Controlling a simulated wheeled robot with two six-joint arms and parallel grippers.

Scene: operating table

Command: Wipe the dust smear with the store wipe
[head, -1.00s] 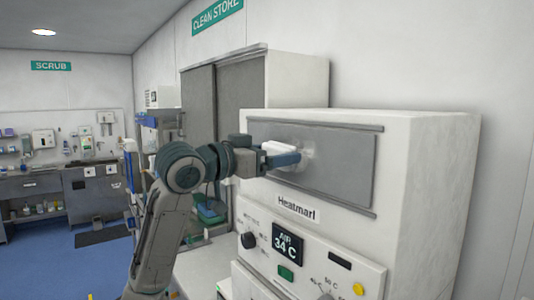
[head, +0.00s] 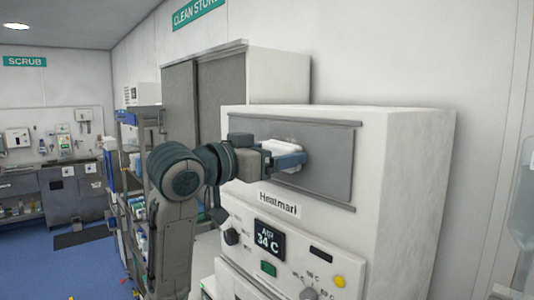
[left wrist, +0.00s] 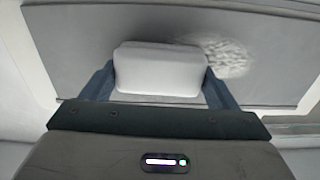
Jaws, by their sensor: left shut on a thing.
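My left gripper (head: 288,158) is shut on the white store wipe (head: 281,145), a thick white block in front of the grey panel (head: 330,170) of the Heatmarl warming cabinet. In the left wrist view the wipe (left wrist: 160,70) sits between the two blue fingers. The dust smear (left wrist: 228,57) is a pale, speckled patch on the grey panel, just right of the wipe's upper right corner. In the head view the smear is hidden or too faint to make out. I cannot tell whether the wipe touches the panel. My right gripper is not in view.
The white warming cabinet (head: 405,190) has a control front with a 34 C display (head: 269,240) below the panel. Behind it stands a tall grey-doored cabinet (head: 225,95). A stocked shelf rack (head: 130,170) is at left. Blue floor (head: 60,262) is open at far left.

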